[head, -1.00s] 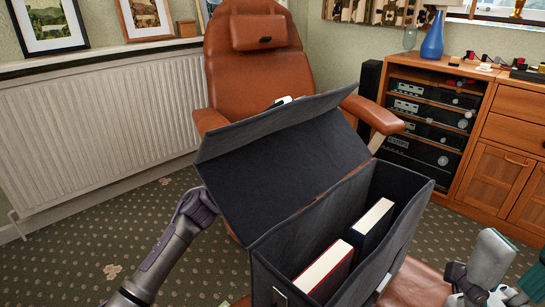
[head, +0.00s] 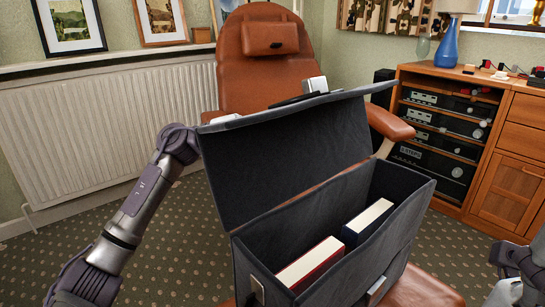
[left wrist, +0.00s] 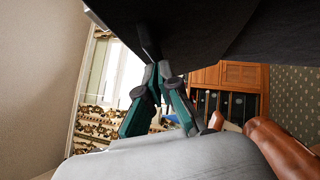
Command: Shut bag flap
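The dark grey bag (head: 345,235) stands open on the brown leather seat. Its flap (head: 290,150) is raised on the far side, leaning back from the opening, with its inner face showing. My left arm reaches in from the left and passes behind the flap, which hides most of that gripper in the head view. In the left wrist view, my left gripper (left wrist: 157,72) has its green-black fingers drawn together close under the dark flap (left wrist: 215,30). Whether they touch it is unclear. My right gripper (head: 515,285) is partly cut off at the bottom right, away from the bag.
A radiator (head: 120,125) is at the left, and a wooden cabinet (head: 515,165) with audio units is at the right.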

